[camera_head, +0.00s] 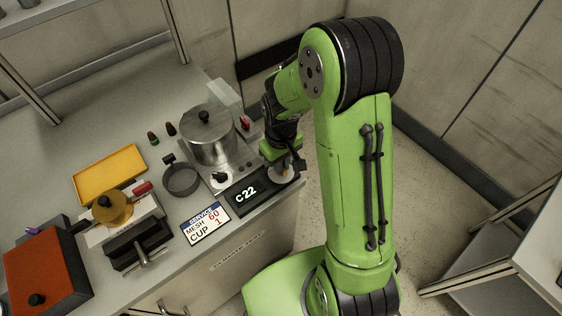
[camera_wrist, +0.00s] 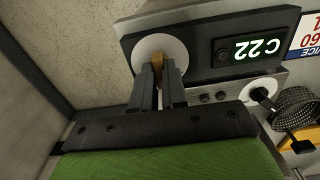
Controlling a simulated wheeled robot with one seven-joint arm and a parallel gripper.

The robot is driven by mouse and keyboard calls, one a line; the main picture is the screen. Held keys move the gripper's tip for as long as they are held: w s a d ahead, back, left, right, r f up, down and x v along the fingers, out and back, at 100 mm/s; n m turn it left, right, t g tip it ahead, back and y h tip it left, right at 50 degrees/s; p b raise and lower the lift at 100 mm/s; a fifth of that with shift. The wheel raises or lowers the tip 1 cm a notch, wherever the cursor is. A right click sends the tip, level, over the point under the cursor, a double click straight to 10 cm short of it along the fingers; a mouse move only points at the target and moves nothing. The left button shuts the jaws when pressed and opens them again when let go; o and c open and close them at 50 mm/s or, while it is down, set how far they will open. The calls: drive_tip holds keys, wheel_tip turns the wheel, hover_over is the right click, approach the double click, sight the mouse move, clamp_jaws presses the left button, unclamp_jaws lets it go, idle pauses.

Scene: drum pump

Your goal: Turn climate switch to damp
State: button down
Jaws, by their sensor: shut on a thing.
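The climate switch is a small orange-brown handle (camera_wrist: 157,64) on a round white dial (camera_wrist: 143,50) at the end of a dark panel. In the wrist view my gripper (camera_wrist: 160,80) has both fingers closed on the handle, one on each side. The head view shows the white dial (camera_head: 279,175) under my gripper (camera_head: 287,166), at the counter's right front corner. The display (camera_head: 246,194) beside the dial reads "C 22"; it also shows in the wrist view (camera_wrist: 256,49). The dial's markings are hidden or too small to read, so I cannot tell the setting.
A steel pot (camera_head: 208,140) with a lid stands behind the panel, near a black knob (camera_head: 221,178). A service card (camera_head: 206,224) reads "MESH 60 CUP 1". A dark round sieve (camera_head: 182,179), a yellow tray (camera_head: 109,174) and a red box (camera_head: 45,268) lie left.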

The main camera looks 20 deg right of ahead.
drive_tip(key=m, duration=0.4)
drive_tip(key=shift+m, duration=0.3)
drive_tip(key=shift+m+b, duration=0.4)
drive_tip(key=shift+m, duration=1.6)
drive_tip(key=c, duration=1.2)
unclamp_jaws()
drive_tip(key=shift+o, duration=0.2)
wheel_tip(320, 180, up, 16)
drive_tip(key=p, duration=0.3)
drive_tip(key=shift+p, duration=0.35)
